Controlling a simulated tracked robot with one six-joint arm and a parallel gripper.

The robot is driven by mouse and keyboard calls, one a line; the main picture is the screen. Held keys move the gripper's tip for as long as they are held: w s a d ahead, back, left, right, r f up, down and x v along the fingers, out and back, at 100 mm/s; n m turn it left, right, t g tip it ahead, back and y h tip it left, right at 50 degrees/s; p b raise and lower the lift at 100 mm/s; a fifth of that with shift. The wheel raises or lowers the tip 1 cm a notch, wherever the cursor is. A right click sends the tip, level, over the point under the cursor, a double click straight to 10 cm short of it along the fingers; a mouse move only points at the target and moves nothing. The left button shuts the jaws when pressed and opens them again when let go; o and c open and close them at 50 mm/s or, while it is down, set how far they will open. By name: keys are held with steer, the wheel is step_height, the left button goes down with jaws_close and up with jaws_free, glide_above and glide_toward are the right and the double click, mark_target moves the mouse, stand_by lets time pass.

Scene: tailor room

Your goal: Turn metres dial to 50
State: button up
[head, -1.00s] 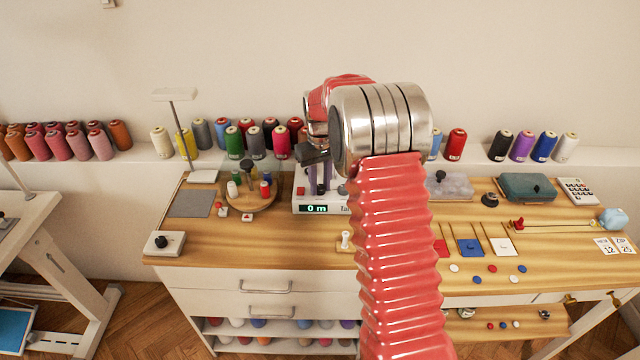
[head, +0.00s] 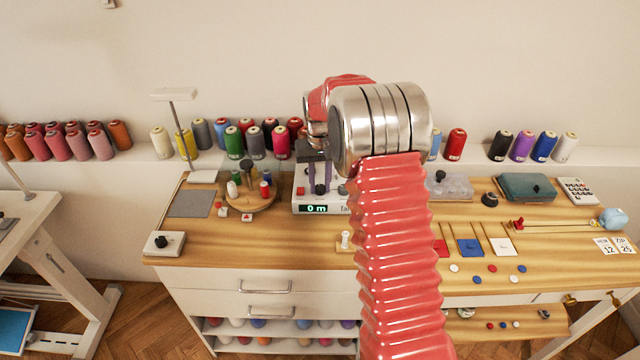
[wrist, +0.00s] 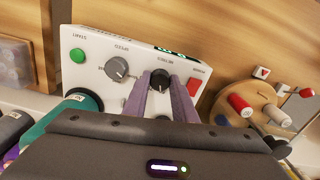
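The white measuring machine (head: 300,208) stands on the wooden bench. Its display (head: 317,209) reads 0 m. The black metres dial (wrist: 160,79) sits on its panel between the grey speed dial (wrist: 116,69) and the red power button (wrist: 194,87). The green start button (wrist: 77,55) is at the far left in the wrist view. My gripper (wrist: 163,82) has its two purple-grey fingers apart, with tips at either side of the metres dial. Whether they touch it cannot be told. In the head view my gripper (head: 320,180) reaches down over the machine; my arm hides its right part.
A round wooden spool stand (head: 262,199) is close to the machine's left. A row of thread cones (head: 233,143) stands behind on the ledge. A small white peg (head: 346,239) is in front. The bench front left of it is mostly clear.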

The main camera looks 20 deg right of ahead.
mark_target(320, 187)
steer(key=o, duration=0.5)
steer(key=shift+c, duration=0.2)
steer(key=shift+r, duration=0.15)
step_height(320, 187, up, 14)
steer(key=shift+f, duration=0.25)
steer(key=shift+s, duration=0.1)
stand_by(0.4)
